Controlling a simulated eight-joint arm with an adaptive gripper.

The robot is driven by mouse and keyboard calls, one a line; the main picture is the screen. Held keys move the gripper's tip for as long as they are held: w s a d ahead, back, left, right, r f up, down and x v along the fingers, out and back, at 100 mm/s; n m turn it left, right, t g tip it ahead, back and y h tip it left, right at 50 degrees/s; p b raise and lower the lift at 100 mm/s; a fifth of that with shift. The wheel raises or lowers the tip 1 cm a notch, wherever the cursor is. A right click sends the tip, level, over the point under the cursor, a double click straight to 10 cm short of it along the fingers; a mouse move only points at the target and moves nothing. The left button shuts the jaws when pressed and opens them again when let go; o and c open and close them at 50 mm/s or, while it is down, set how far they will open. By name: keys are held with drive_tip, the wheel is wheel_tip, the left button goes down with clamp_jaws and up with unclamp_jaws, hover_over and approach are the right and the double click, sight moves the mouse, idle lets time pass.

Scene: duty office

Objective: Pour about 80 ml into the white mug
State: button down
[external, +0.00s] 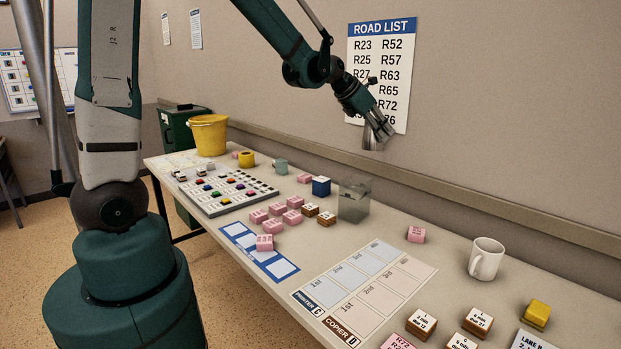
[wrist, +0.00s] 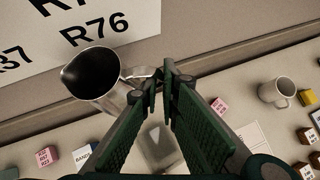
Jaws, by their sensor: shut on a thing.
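My gripper (external: 382,134) is above the table near the wall, left of the mug and higher. In the wrist view, its fingers (wrist: 166,82) are shut on the handle of a metal jug (wrist: 104,86). The jug's inside looks dark, and I cannot tell how full it is.
A clear container (external: 354,200) stands on the table below my gripper. Pink blocks (external: 275,210), a blue block (external: 321,186) and a yellow block (external: 537,314) lie about. A printed card (external: 375,285) lies left of the mug. The wall with the road list (external: 378,70) is close behind.

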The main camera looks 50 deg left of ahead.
drive_tip(key=s+d+m+h+b, duration=0.1)
drive_tip(key=s+d+m, duration=0.15)
drive_tip(key=d, duration=1.35)
drive_tip(key=s+d+m+g+h+b, duration=0.1)
drive_tip(key=s+d+m, duration=0.1)
drive_tip(key=s+d, duration=0.8)
drive_tip(key=s+d+m+g+h+b, duration=0.15)
drive_tip(key=s+d, duration=0.45)
drive_tip(key=d, duration=0.9)
drive_tip(key=s+d+m+g+h+b, duration=0.1)
drive_tip(key=s+d+m, duration=0.2)
drive_tip(key=s+d, duration=0.7)
wheel_tip(320, 180, down, 21)
drive_tip(key=w+d, duration=0.2)
drive_tip(key=shift+r, duration=0.15)
drive_tip(key=shift+r, duration=0.1)
drive_tip(key=shift+t, duration=0.35)
drive_tip(key=shift+w+d+r+b, duration=0.15)
drive_tip(key=shift+r+b, duration=0.3)
drive_tip(key=shift+r, duration=0.65)
drive_tip(key=shift+s+d+r+b, duration=0.15)
drive_tip(key=shift+r+b, duration=0.3)
drive_tip(key=shift+r, duration=0.65)
drive_tip(key=shift+w+f, duration=0.15)
drive_tip(key=shift+f, duration=2.15)
